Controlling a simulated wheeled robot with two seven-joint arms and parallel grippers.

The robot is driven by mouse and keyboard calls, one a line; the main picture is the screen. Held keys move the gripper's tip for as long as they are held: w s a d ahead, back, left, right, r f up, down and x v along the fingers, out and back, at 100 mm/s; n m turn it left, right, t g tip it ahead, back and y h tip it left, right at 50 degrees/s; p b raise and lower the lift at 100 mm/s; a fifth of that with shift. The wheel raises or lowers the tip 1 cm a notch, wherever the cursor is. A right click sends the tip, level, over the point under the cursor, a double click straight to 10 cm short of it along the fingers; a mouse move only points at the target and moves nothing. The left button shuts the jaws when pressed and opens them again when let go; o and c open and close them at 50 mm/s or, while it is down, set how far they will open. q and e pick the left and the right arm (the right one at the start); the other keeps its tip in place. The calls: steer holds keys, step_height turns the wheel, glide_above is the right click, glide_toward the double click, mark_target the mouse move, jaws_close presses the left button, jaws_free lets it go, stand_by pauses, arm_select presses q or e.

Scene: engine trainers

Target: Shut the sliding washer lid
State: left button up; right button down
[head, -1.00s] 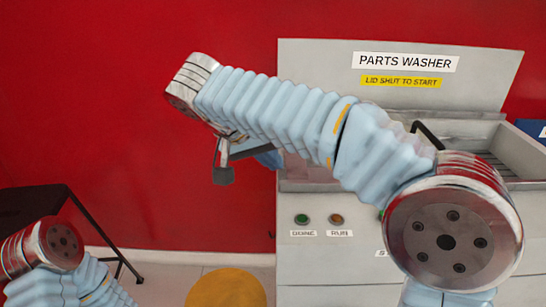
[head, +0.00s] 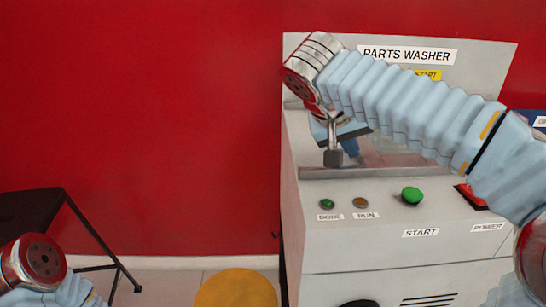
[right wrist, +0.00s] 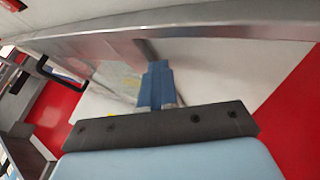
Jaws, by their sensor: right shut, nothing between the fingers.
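The parts washer (head: 310,230) fills the right of the head view. A pale, shiny surface that looks like its sliding lid (head: 395,158) lies behind the front rail, partly hidden by my right arm. In the right wrist view a black handle (right wrist: 42,70) stands at the left, beside a darker recess that looks like the open tub. My right gripper (head: 333,157) is shut and empty over the washer's left end. In the right wrist view its blue fingers (right wrist: 157,88) are together, apart from the handle. I cannot tell whether they touch the lid. My left gripper is out of view.
The front panel carries a green start button (head: 412,196), a red power switch (head: 470,196) and small lamps. A backboard (head: 500,65) stands behind the tub. A dark table (head: 35,208) and a yellow round object (head: 235,290) are at the left.

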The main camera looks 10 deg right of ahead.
steer(key=s+d, duration=0.1)
steer(key=d, duration=0.5)
steer(key=s+d, duration=0.1)
steer(key=d, duration=0.6)
steer(key=s+d, duration=0.2)
steer(key=d, duration=0.5)
steer(key=shift+d, duration=0.25)
steer(key=shift+s+d, duration=0.15)
steer(key=shift+d, duration=0.05)
steer(key=shift+r, duration=0.1)
